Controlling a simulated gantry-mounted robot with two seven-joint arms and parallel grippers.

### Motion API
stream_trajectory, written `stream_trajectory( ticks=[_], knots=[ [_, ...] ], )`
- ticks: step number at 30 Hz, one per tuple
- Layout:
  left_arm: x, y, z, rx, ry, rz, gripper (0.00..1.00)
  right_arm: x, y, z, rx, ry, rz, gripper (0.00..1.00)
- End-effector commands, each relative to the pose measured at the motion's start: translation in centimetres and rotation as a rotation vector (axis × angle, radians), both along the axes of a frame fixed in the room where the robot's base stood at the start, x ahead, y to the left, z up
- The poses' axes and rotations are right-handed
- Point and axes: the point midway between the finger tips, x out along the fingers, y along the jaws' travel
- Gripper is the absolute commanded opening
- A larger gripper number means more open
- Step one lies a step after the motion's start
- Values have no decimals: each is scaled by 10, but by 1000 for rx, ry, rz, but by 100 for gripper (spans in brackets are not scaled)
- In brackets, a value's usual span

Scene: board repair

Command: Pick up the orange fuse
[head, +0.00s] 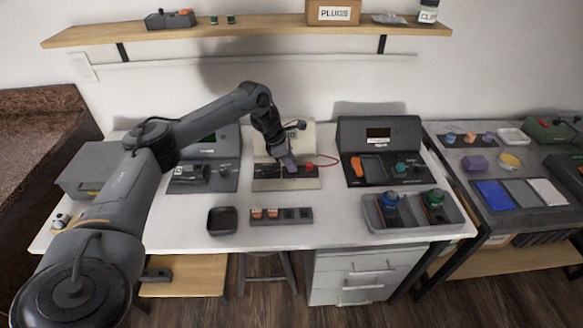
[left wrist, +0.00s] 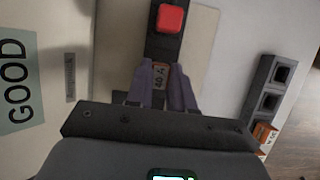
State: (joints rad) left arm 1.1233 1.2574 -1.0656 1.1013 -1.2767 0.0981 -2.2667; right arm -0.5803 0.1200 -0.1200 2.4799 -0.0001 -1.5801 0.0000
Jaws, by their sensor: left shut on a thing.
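My left gripper (head: 290,165) is over the beige tester (head: 300,184) in the middle of the table. In the left wrist view its purple fingers (left wrist: 160,88) are shut on a small orange fuse (left wrist: 159,76) with dark markings. The fuse is at the dark strip that carries a red button (left wrist: 171,18); whether it is seated in or just above the strip I cannot tell. In the head view the fingers hide this fuse. Two more orange fuses (head: 257,213) (head: 272,213) sit in the left slots of a grey rack (head: 291,221). My right gripper is not in view.
A dark empty tray (head: 222,221) lies left of the rack. A black device (head: 380,148) stands to the right, with a grey bin (head: 411,222) in front of it. A "GOOD" label (left wrist: 16,80) shows in the left wrist view.

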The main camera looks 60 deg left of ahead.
Motion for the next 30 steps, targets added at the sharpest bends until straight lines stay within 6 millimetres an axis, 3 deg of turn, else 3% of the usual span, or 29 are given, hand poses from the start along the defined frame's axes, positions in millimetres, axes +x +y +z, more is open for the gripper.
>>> stream_trajectory(
  ticks=[10, 19, 30],
  knots=[
    [0, 0, 9, 0, -1, 0, 0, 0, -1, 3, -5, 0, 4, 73],
    [2, -2, 47, -1, -3, -2, 0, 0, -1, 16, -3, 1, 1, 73],
    [25, -72, 87, -1, -2, -5, 0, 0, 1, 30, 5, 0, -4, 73]
  ],
)
